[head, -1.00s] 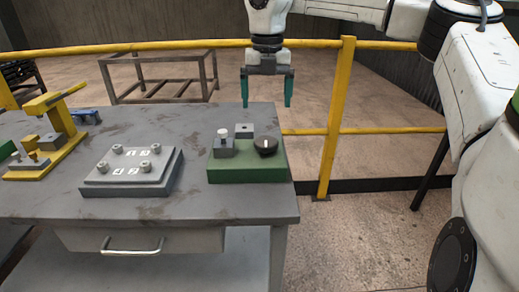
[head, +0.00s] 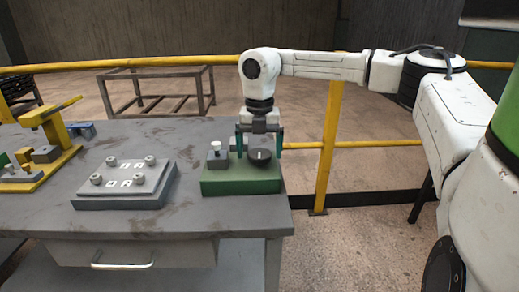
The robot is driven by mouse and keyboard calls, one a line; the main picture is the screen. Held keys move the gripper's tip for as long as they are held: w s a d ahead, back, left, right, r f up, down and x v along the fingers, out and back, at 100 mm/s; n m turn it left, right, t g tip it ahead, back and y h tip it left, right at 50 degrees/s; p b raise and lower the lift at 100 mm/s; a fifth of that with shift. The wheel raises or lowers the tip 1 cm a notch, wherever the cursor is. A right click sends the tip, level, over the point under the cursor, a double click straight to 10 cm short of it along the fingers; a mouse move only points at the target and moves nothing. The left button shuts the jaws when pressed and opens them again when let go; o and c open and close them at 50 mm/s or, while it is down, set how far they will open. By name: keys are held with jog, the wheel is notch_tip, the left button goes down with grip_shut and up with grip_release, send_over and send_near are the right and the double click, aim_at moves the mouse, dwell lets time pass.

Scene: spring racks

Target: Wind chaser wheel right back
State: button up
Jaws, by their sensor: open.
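A black round knob (head: 260,158), which looks like the chaser wheel, sits on the right of a green base (head: 228,184) on the table. My gripper (head: 259,149) points down at the knob, open, with one teal finger to each side of it in the head view. The fingertips appear at or just above the knob's height; I cannot tell whether they touch it. A grey block with a white-topped pin (head: 217,153) stands on the base's left. A small grey block behind is mostly hidden by the left finger.
A grey plate with several bolts (head: 124,185) lies left of the green base. A yellow clamp fixture (head: 60,133) stands farther left on the table (head: 185,226). A yellow railing (head: 329,150) runs behind the table.

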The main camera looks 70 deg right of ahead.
jog(key=c, duration=1)
jog(key=shift+c, duration=0.2)
jog(key=n+p, duration=0.1)
jog(key=n, duration=0.3)
jog(key=shift+w+r+p, duration=0.1)
jog(key=shift+p, duration=0.3)
jog(key=n+p, duration=0.1)
jog(key=n, duration=0.3)
jog(key=shift+n, duration=0.3)
jog(key=n+p, duration=0.2)
jog(key=n, duration=0.2)
jog(key=shift+n+p, duration=0.5)
jog(key=shift+n, duration=1.9)
